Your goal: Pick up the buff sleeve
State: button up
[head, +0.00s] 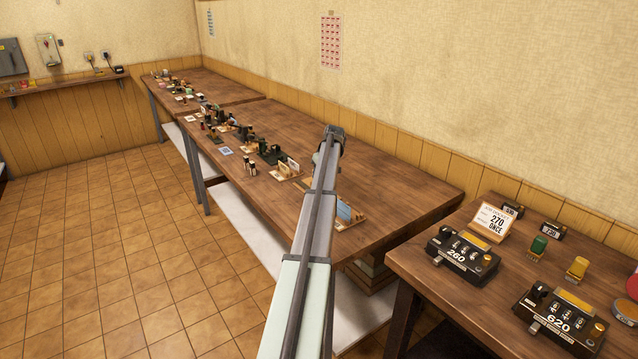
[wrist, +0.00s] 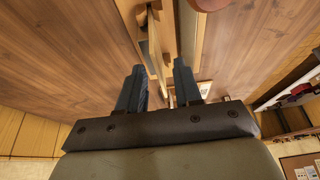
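Buff upright pieces (head: 287,168) stand in a low wooden holder on the long table, left of my arm. I cannot tell for certain which is the buff sleeve. A blue piece (head: 345,212) stands in another holder right of my arm. In the wrist view my gripper (wrist: 158,68) is open, its two dark fingers apart. Thin tan-edged pieces run between and beyond the fingers, including a pale tan strip (wrist: 190,35). I see no finger closed on them. In the head view my arm hides the fingers and part of the table.
The long wooden table (head: 400,185) carries several small dark devices (head: 270,154) toward its far left. A nearer table at right holds counter boxes (head: 463,252) and a card (head: 492,222). The long table's right end is clear. A wall runs behind.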

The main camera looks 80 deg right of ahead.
jog(key=shift+f, duration=0.1)
jog(key=shift+c, duration=0.3)
grip_shut()
